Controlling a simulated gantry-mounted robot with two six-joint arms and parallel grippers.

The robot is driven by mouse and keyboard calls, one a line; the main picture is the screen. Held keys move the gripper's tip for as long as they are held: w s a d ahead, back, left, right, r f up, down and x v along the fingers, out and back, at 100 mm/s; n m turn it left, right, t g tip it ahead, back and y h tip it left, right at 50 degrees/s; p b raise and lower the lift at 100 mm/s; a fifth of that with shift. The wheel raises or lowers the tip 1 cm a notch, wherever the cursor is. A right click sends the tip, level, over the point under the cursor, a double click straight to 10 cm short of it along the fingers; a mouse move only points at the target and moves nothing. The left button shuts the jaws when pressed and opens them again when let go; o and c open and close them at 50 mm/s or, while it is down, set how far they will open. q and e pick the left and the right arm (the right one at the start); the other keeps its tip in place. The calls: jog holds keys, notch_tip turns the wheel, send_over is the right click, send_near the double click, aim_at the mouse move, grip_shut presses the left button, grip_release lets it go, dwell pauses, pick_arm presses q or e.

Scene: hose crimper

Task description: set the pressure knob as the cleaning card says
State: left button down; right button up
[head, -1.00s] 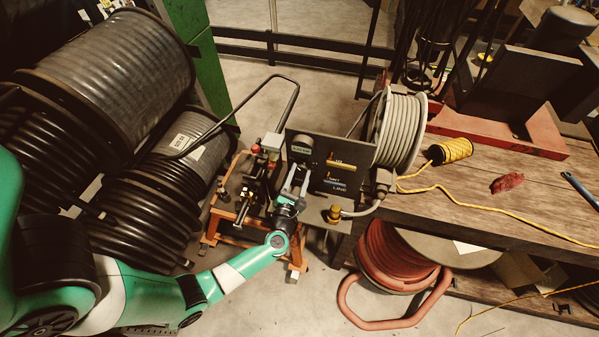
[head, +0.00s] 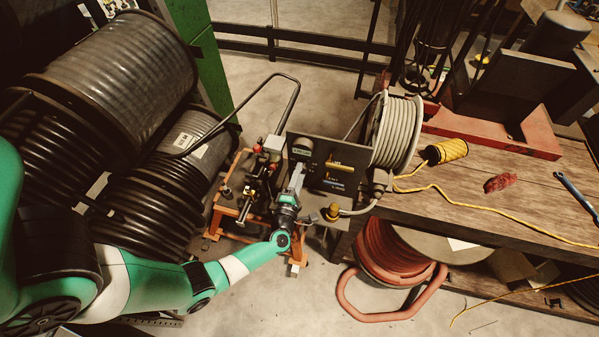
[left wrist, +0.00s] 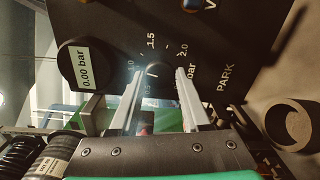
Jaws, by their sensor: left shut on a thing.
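White scale marks surround the knob; 1.5 and 2.0 are readable, the lower ones partly hidden. The knob's pointer cannot be made out. A round gauge (left wrist: 84,66) beside it reads 0.00 bar. I cannot identify a cleaning card. My right gripper is not in view.
A yellow handle (head: 348,165) and a blue one (head: 334,184) sit on the panel. A brass fitting with a hose (head: 333,210) is at its lower right. Large black hose reels (head: 115,65) crowd the left. A wooden bench (head: 470,205) stands at right.

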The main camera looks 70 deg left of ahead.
pick_arm(q)
jog(key=m+p, duration=0.3)
jog(key=m, duration=0.7)
jog(key=shift+r+m, duration=0.15)
jog(key=shift+m, duration=0.25)
dwell(0.4)
jog(key=shift+c, duration=1.9)
grip_release()
jog(key=shift+d, duration=0.1)
jog(key=p+v, duration=0.2)
jog(key=v, duration=0.9)
jog(key=shift+s+d, duration=0.2)
jog(key=shift+d, duration=0.05)
